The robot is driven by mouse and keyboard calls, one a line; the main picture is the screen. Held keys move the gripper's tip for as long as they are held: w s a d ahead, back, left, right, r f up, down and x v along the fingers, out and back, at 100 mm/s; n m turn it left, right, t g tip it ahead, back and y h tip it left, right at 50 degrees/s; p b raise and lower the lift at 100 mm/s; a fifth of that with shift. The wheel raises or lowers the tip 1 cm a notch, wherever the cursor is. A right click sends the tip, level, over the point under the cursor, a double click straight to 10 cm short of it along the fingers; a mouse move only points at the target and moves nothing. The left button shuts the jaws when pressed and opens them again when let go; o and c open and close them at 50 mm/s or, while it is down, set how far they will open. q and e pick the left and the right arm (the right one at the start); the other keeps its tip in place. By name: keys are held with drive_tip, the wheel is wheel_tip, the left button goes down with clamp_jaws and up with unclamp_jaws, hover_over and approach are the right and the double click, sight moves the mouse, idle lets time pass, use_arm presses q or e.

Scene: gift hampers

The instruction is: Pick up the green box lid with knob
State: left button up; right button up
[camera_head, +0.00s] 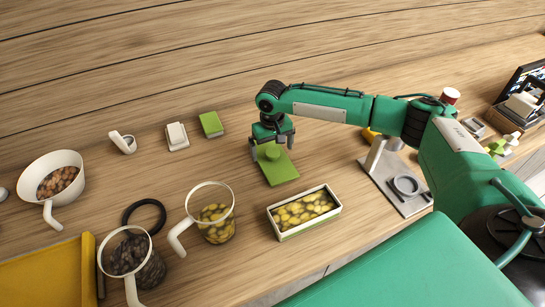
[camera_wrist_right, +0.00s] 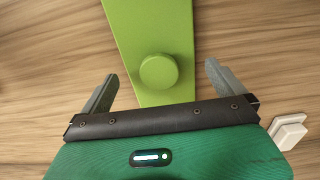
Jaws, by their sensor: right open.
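The green box lid (camera_head: 279,169) lies flat on the wooden counter, with its round green knob on top. I cannot tell the exact height of the fingers above the lid. My left gripper is not in view.
An open box of yellow-green pieces (camera_head: 304,211) stands in front of the lid. A glass mug (camera_head: 213,222) is to its left. A small green block (camera_head: 211,124) and a white block (camera_head: 177,136) lie at the left. A grey stand (camera_head: 396,182) is to the right.

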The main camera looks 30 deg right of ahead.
sight(273, 151)
wheel_tip(273, 151, down, 2)
drive_tip(key=shift+f+p, duration=0.25)
drive_tip(key=shift+p, duration=0.05)
drive_tip(key=shift+f, duration=0.5)
drive_tip(key=c, duration=0.7)
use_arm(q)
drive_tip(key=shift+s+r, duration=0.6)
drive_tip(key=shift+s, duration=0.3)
use_arm(e)
drive_tip(key=shift+c, duration=0.2)
